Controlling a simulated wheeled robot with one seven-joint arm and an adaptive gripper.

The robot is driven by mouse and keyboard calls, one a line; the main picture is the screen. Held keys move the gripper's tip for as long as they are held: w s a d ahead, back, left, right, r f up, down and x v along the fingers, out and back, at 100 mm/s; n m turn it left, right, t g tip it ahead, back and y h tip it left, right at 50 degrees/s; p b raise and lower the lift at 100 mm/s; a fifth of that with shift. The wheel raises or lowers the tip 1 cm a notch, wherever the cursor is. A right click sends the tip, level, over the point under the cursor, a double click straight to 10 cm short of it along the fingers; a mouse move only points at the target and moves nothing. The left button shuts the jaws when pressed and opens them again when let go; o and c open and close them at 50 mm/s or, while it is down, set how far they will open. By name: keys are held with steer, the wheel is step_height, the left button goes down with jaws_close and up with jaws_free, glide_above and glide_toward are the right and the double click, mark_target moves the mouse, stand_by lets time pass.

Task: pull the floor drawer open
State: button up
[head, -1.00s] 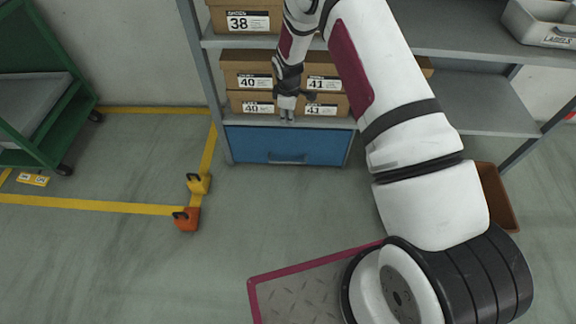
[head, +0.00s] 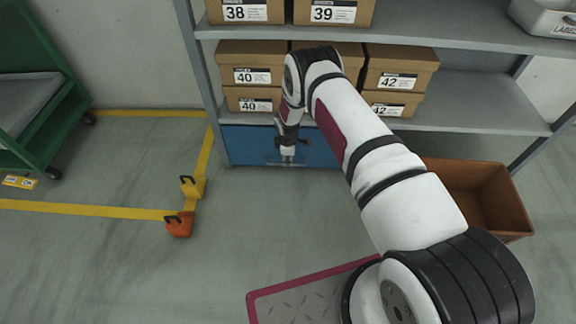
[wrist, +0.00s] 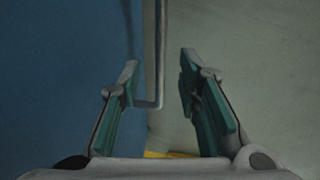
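The blue floor drawer (head: 246,145) sits at floor level under the lowest shelf, and looks shut. My gripper (head: 288,156) is low in front of the drawer's face, at the height of its handle. In the wrist view the drawer front (wrist: 60,70) fills the left side. The grey bar handle (wrist: 149,70) runs between the two teal-padded fingers of my gripper (wrist: 158,85). The fingers are open, with a gap on each side of the bar. The handle is mostly hidden behind my gripper in the head view.
Shoe boxes (head: 252,75) stand on the shelf above the drawer. A brown bin (head: 480,196) is on the floor at right. A yellow weight (head: 194,187) and an orange weight (head: 180,225) stand on the floor at left. The floor before the drawer is clear.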

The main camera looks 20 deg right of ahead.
steer(key=shift+w+d+f+b, duration=0.15)
steer(key=shift+f+b, duration=0.15)
steer(key=shift+f, duration=0.45)
steer(key=shift+w+a+f+b, duration=0.15)
steer(key=shift+f+b, duration=0.1)
steer(key=shift+f, duration=0.45)
steer(key=shift+w+d+f+b, duration=0.15)
steer(key=shift+f+b, duration=0.15)
steer(key=shift+f, duration=0.45)
jaws_close()
